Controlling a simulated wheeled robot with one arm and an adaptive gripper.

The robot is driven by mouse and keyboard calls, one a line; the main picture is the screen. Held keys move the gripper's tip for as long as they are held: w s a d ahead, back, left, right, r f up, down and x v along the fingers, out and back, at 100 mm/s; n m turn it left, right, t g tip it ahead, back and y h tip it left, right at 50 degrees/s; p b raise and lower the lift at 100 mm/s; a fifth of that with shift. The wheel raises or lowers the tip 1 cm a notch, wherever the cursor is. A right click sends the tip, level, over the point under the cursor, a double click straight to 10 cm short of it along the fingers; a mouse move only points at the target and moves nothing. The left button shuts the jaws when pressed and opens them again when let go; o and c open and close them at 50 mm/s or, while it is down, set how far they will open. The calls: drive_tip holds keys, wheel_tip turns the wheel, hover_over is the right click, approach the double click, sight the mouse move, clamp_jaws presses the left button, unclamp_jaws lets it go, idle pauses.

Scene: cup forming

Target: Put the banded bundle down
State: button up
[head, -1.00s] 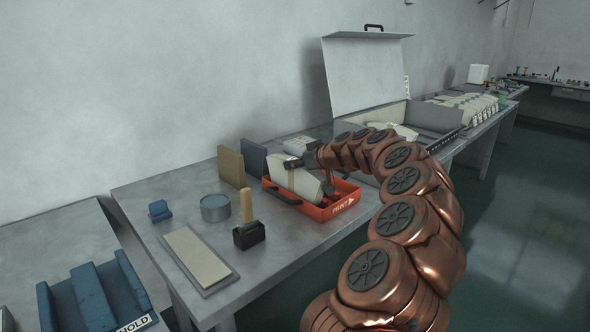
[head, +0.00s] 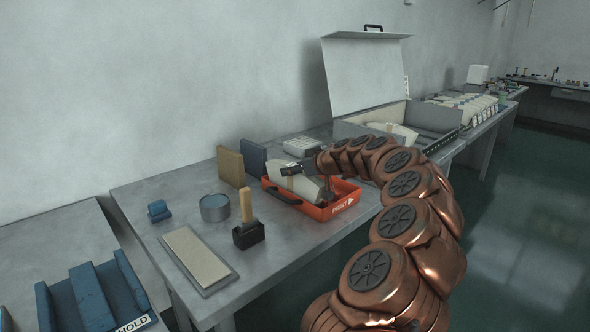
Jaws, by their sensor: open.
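The banded bundle (head: 307,187) is off-white with a tan band around it. My gripper (head: 299,169) is open just above the bundle, at the tray's back side. The picture is too small to tell whether a finger still touches the bundle. My copper arm covers part of the view to the right of the tray. A second pale banded piece (head: 397,131) lies in the open grey case (head: 368,122).
Brown (head: 231,167) and blue (head: 253,159) boards stand behind the tray. A mallet (head: 248,232), a round tin (head: 214,208) and a flat pale block (head: 197,257) are to the left. A white block (head: 301,146) sits behind my gripper. Bare tabletop shows at front.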

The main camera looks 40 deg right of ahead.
drive_tip(key=shift+r, duration=0.1)
drive_tip(key=shift+s+r, duration=0.1)
drive_tip(key=v, duration=1.1)
drive_tip(key=shift+s+r, duration=0.1)
drive_tip(key=shift+s, duration=0.25)
drive_tip(key=shift+a, duration=0.1)
idle(0.5)
